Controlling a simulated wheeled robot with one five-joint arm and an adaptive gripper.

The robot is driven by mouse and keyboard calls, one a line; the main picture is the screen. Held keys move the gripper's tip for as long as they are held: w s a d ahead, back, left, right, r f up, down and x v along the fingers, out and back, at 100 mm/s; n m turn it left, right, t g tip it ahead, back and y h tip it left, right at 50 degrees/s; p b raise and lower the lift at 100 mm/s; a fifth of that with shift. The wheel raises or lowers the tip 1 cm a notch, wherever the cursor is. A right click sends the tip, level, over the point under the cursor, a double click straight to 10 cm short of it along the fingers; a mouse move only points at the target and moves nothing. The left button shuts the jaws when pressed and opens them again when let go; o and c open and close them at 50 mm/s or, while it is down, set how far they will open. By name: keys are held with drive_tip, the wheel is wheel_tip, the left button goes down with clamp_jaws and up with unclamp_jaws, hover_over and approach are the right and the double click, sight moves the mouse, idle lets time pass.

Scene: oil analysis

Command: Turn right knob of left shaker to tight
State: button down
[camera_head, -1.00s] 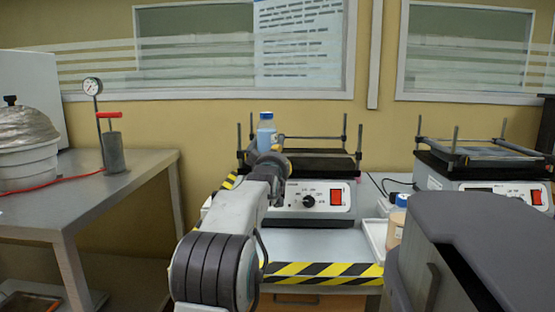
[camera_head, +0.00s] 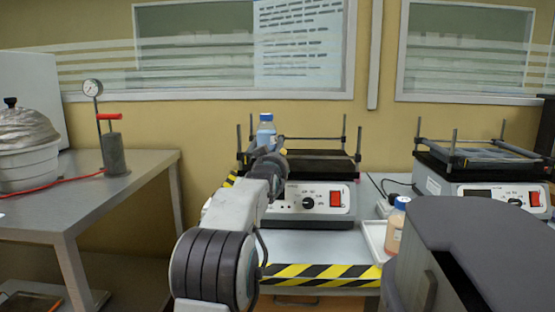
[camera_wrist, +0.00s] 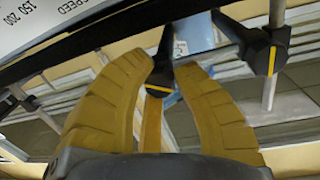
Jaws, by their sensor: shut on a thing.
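The left shaker (camera_head: 320,214) stands on the bench in the middle of the head view, a white box with a dark top and rods on posts. In the wrist view, two black knobs with yellow marks sit along its rod. My gripper (camera_wrist: 168,68) has its tan fingers closed around one black knob (camera_wrist: 158,78); the fingers hide part of it. The other black knob (camera_wrist: 264,52) stands free to the right. In the head view my arm covers the shaker's left front, and the gripped knob is mostly hidden there.
A blue-capped bottle (camera_head: 266,134) stands at the shaker's left, close to my gripper. A second shaker (camera_head: 490,190) is at the right. A white tray (camera_head: 372,236) and an amber bottle (camera_head: 395,232) are at the bench's right side. A side table (camera_head: 90,192) stands left.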

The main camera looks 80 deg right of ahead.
drive_tip(key=shift+f+m, duration=0.2)
drive_tip(key=shift+m, duration=0.3)
drive_tip(key=shift+w, duration=0.1)
drive_tip(key=c, duration=1.3)
unclamp_jaws()
drive_tip(key=shift+d+f, duration=0.1)
drive_tip(key=o, duration=0.3)
drive_tip(key=shift+o, duration=0.2)
drive_tip(key=shift+r, duration=0.2)
drive_tip(key=a, duration=1.2)
drive_tip(key=shift+r, duration=0.3)
drive_tip(key=shift+o, duration=0.3)
drive_tip(key=shift+w, duration=0.1)
